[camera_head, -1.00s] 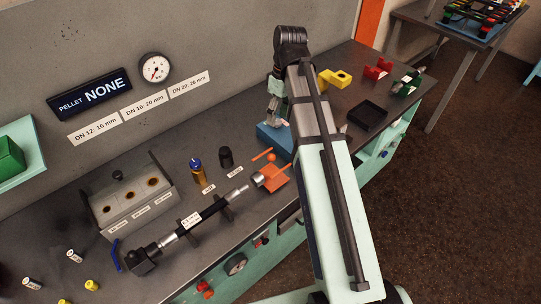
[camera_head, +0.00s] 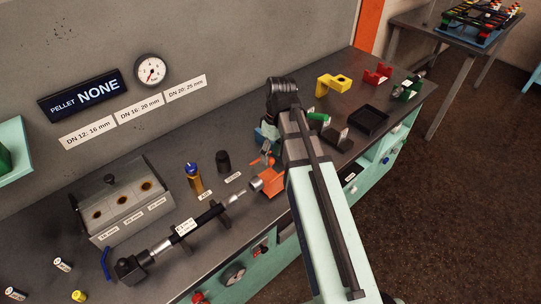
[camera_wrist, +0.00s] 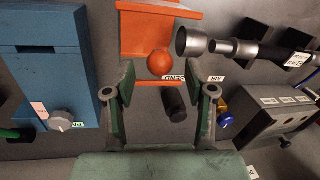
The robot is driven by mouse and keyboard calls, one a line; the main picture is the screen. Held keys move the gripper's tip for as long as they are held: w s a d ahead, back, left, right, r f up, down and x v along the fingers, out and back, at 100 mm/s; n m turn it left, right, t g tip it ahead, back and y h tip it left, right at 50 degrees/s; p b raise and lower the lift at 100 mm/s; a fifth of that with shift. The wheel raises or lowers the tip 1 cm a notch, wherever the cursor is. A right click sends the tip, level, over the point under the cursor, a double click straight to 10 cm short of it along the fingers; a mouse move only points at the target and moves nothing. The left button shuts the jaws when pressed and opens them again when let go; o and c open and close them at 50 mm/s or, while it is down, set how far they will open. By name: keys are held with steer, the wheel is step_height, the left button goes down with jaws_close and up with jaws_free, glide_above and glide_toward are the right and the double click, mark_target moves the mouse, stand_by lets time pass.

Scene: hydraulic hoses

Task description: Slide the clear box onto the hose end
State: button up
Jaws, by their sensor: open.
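The hose (camera_head: 207,215) lies black and labelled in a cradle along the bench, with a silver fitting (camera_head: 237,198) at its right end. A silver cup (camera_head: 256,184) on an orange block (camera_head: 272,184) faces that fitting, with a small gap between. No clear box can be plainly made out. In the wrist view, the orange block (camera_wrist: 160,32) is at the top and the silver cup (camera_wrist: 188,42) beside it. My gripper (camera_wrist: 165,90) is open and empty. An orange ball (camera_wrist: 160,62) shows between and beyond its fingers; contact cannot be told. My arm partly hides this area in the head view.
A blue box (camera_wrist: 42,70) with a grey knob stands left in the wrist view. A grey three-hole block (camera_head: 120,200) is left. A black tray (camera_head: 368,121) lies to the right.

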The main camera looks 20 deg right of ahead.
steer(key=shift+s+a+f, duration=0.1)
steer(key=shift+f, duration=0.7)
